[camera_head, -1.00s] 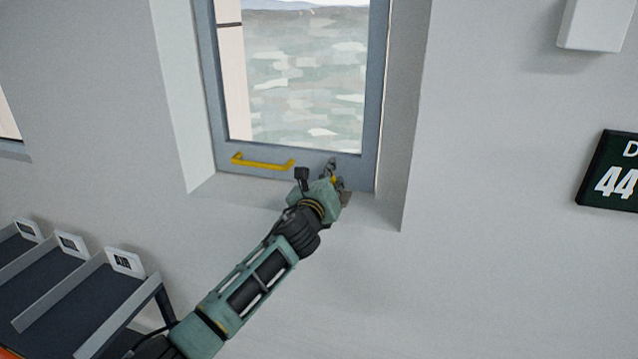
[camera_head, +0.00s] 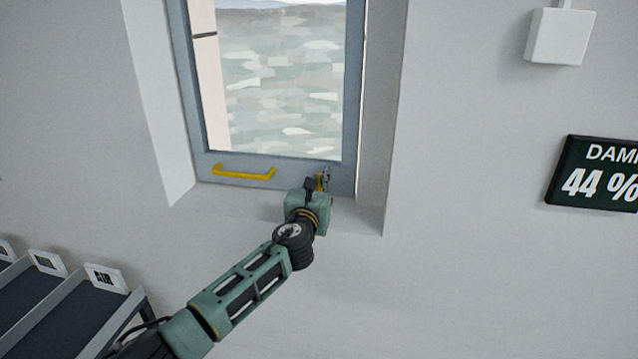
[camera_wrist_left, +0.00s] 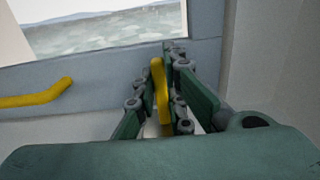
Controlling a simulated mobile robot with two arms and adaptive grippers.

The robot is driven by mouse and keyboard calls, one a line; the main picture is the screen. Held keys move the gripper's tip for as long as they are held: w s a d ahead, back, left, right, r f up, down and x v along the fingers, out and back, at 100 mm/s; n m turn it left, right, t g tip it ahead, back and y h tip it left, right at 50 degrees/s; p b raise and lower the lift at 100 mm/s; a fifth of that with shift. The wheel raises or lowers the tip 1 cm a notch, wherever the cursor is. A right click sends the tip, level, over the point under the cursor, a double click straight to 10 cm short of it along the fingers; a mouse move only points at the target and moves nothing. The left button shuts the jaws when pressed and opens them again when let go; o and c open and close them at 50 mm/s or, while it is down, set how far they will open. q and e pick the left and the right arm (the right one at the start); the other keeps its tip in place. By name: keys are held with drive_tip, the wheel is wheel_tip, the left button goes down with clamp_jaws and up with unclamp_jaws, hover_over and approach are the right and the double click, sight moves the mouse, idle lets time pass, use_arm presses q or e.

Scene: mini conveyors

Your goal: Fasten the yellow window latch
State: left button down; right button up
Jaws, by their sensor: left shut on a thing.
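The yellow window latch (camera_wrist_left: 160,88) stands between the two fingers of my left gripper (camera_wrist_left: 162,92) in the left wrist view, and the gripper is shut on it. The latch is at the lower right of the grey window frame. In the head view my left gripper (camera_head: 323,182) reaches up to that corner, and only a small bit of yellow latch (camera_head: 321,184) shows there, mostly hidden by the gripper. A yellow handle (camera_head: 244,173) is fixed to the frame's lower rail, left of the gripper. My right gripper is in neither view.
The window frame (camera_head: 353,100) sits in a deep wall recess, with a sill (camera_head: 240,206) below. A dark display (camera_head: 597,172) and a white box (camera_head: 560,37) are on the wall at right. The wall below the window is clear.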

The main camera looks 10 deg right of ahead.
use_arm(q)
drive_tip(key=shift+f, duration=0.1)
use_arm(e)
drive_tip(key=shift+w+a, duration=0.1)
use_arm(q)
drive_tip(key=c, duration=1.8)
unclamp_jaws()
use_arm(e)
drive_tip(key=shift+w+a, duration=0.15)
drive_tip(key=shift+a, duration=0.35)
use_arm(q)
drive_tip(key=v, duration=1.2)
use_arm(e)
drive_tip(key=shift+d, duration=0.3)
